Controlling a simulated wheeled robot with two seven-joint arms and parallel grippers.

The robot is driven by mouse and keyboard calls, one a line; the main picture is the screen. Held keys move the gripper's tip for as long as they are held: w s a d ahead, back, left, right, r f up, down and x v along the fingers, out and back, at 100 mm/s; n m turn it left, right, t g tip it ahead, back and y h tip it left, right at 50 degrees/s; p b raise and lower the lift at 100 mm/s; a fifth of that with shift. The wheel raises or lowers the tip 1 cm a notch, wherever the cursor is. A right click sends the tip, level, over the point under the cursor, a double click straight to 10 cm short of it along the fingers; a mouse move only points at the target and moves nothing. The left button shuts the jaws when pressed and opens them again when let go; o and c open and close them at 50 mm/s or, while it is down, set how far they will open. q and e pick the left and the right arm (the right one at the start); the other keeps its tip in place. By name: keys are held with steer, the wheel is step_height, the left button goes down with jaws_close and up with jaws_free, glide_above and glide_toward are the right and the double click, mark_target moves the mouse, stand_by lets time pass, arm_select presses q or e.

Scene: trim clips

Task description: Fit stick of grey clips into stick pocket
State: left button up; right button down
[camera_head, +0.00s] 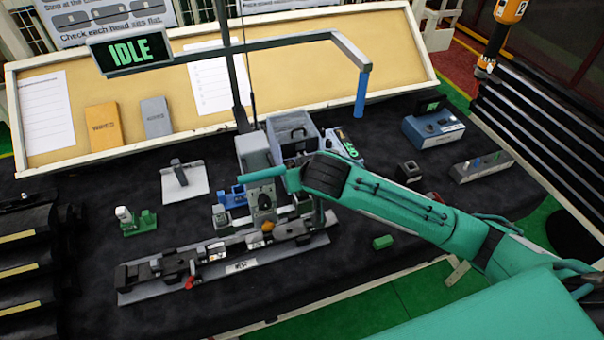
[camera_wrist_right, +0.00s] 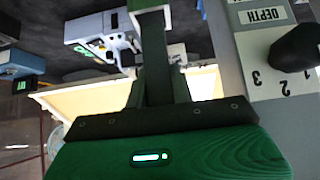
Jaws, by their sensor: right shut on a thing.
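My right gripper (camera_wrist_right: 153,40) shows in the right wrist view with its dark fingers shut on a light grey piece (camera_wrist_right: 148,5), which I take to be the stick of grey clips. Only a small part of it shows at the top edge. In the head view my right arm reaches in from the right to the grey machine (camera_head: 253,150), and its own joint hides the fingers and the held stick. The gripper is beside the machine's depth dial (camera_head: 265,201). I cannot clearly make out the stick pocket. My left gripper is not in view.
A rail fixture (camera_head: 240,267) with dark parts and a red-tipped lever lies in front of the machine. A green block (camera_head: 382,242) lies on the dark mat, right of it. A blue-grey box (camera_head: 433,128) stands at the right. An overhead bar carries the IDLE sign (camera_head: 130,52).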

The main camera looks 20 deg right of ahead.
steer(key=shift+p, duration=0.55)
stand_by(0.9)
steer(key=shift+f+b, duration=0.85)
steer(key=shift+f, duration=1.5)
steer(key=c, duration=1.1)
jaws_free()
steer(key=shift+b+v, duration=1.65)
steer(key=shift+v, duration=5.3)
steer(key=shift+f, duration=0.1)
